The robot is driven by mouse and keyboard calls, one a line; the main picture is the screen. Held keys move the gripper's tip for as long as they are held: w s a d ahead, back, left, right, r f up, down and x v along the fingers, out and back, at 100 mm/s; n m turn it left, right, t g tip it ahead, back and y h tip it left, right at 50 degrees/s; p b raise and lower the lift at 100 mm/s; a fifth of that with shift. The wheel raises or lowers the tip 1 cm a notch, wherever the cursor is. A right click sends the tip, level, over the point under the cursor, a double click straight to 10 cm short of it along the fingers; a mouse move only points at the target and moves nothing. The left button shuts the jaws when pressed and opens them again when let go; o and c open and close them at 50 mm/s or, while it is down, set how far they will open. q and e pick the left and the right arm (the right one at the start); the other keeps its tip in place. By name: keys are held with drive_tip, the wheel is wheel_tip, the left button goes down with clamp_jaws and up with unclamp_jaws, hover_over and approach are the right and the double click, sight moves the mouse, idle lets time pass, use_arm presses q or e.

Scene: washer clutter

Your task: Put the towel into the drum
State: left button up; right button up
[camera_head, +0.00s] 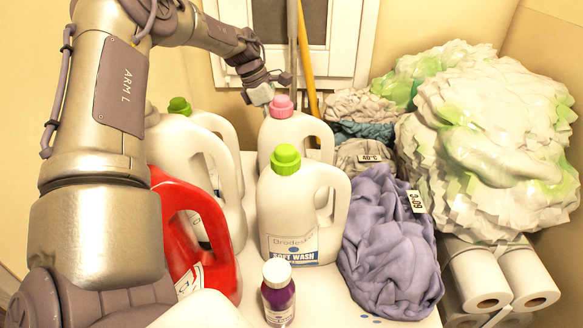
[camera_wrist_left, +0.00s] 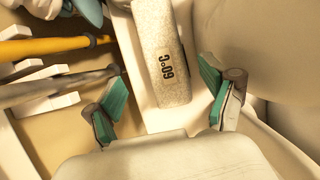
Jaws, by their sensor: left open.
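My left gripper (camera_head: 263,88) reaches in from the left over the bottles, in front of the white-framed panel. In the left wrist view its two green-padded fingers (camera_wrist_left: 164,104) are spread apart. Between and beyond them lies a pale speckled cloth-like piece (camera_wrist_left: 160,40) marked 60°C, possibly the towel; I cannot tell whether the fingers touch it. In the head view a purple crumpled cloth (camera_head: 390,245) carries a tag (camera_head: 416,201) that seems to read 60°. A grey cloth (camera_head: 352,156) tagged 40°C lies behind it. I cannot make out the drum. My right gripper is not in view.
White bottles with a green cap (camera_head: 286,160) and a pink cap (camera_head: 281,106) crowd the middle. A red jug (camera_head: 221,258) and purple bottle (camera_head: 278,297) stand in front. A large white-green bundle (camera_head: 490,140) and paper rolls (camera_head: 480,280) fill the right. A yellow pole (camera_head: 306,62) stands behind.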

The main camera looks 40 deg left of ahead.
use_arm(q)
drive_tip(key=b+x, duration=0.2)
drive_tip(key=x, duration=0.5)
drive_tip(key=shift+a, duration=0.1)
drive_tip(key=x, duration=0.5)
drive_tip(key=shift+s+a+f+b, duration=0.1)
drive_tip(key=shift+s+f+b, duration=0.2)
drive_tip(key=shift+b, duration=0.1)
drive_tip(key=shift+r, duration=0.1)
drive_tip(key=shift+c, duration=0.5)
drive_tip(key=c, duration=0.9)
drive_tip(key=shift+r, duration=0.1)
